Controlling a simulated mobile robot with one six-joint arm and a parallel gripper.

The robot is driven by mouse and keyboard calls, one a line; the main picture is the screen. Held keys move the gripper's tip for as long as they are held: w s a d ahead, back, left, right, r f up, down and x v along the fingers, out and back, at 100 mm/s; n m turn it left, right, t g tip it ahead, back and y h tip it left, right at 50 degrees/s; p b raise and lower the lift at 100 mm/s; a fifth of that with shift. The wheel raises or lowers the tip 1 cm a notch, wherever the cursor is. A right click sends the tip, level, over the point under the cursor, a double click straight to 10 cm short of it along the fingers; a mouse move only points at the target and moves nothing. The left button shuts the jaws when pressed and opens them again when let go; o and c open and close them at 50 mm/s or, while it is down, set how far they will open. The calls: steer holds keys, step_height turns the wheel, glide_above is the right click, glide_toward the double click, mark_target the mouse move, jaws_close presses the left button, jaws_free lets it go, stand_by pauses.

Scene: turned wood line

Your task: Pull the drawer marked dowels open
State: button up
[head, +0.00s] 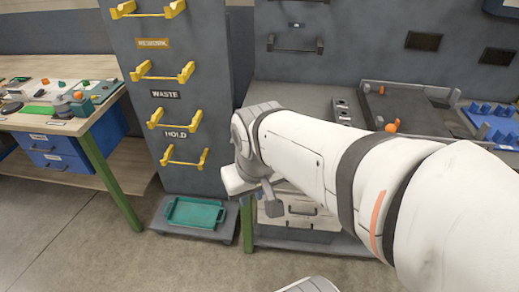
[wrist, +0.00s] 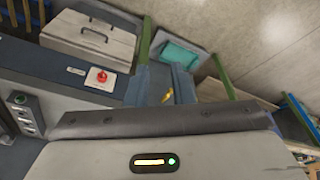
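No label reading dowels is legible in either view. A pale front with a dark handle (wrist: 88,42) shows at the upper left of the wrist view. It looks closed. My gripper (wrist: 162,80) shows two dark fingers with a gap between them and nothing held. It is apart from the pale front.
A tall grey cabinet (head: 182,100) with yellow handles carries labels REWORK, WASTE and HOLD. A teal tray (head: 195,213) lies at its foot. A red button (wrist: 101,77) sits on the bench side in the wrist view. Green legs edge the benches. Open floor (head: 90,260) lies in front.

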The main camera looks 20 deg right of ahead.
steer(key=w+d+f+n+g+h+b, duration=0.35)
steer(key=d+f+n+h+b, duration=0.4)
steer(key=f, duration=0.75)
steer(key=w+d+f+n+g+h+b, duration=0.2)
steer(key=d+f+n+g+h+b, duration=0.25)
steer(key=d+f+n+b, duration=0.65)
steer(key=w+d+f+n+t+h+b, duration=0.2)
steer(key=w+f+n+t+b, duration=0.25)
steer(key=f, duration=0.55)
steer(key=w+d+f+n+t+h+b, duration=0.2)
steer(key=w+f+n+h+b, duration=0.15)
steer(key=f+n+b, duration=0.4)
steer(key=w+d+f+n+t+h+b, duration=0.2)
steer(key=w+f+n+t+b, duration=0.25)
steer(key=f, duration=0.85)
steer(key=d, duration=0.2)
steer(key=w+d+n+b, duration=0.1)
steer(key=d, duration=0.2)
steer(key=w+d+r+n+g, duration=0.1)
steer(key=d, duration=0.1)
steer(key=shift+w+d+r+y, duration=0.1)
steer(key=shift+w+d+y, duration=0.1)
steer(key=shift+w+y, duration=0.05)
jaws_close()
